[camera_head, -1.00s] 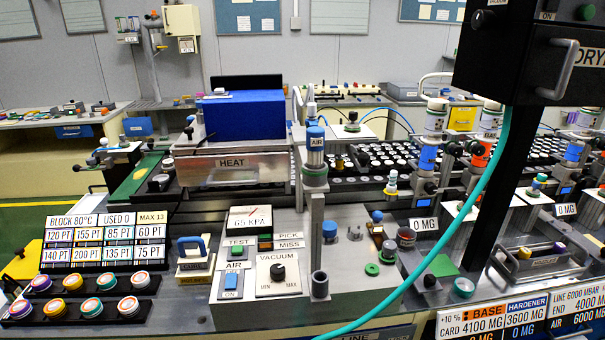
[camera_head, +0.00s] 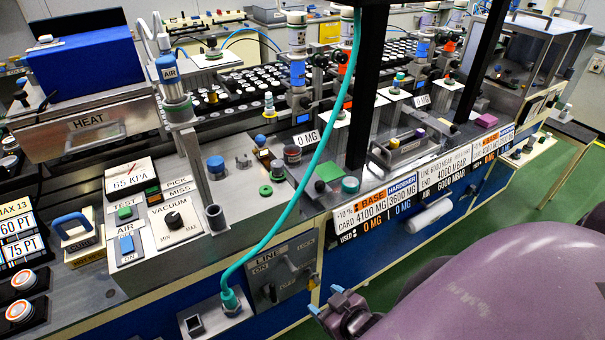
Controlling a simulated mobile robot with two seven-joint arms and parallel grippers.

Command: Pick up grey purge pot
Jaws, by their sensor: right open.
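My right gripper (camera_head: 326,301) is at the bottom, in front of the bench's front face. Its light blue fingertips are apart with nothing between them, well away from both grey pieces. My left gripper is out of view.
A teal hose (camera_head: 318,155) hangs across the bench, close right of the dark pot. Green ring (camera_head: 277,171), green block (camera_head: 329,171) and teal cap (camera_head: 350,185) lie nearby. A grey tray (camera_head: 400,150) is to the right.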

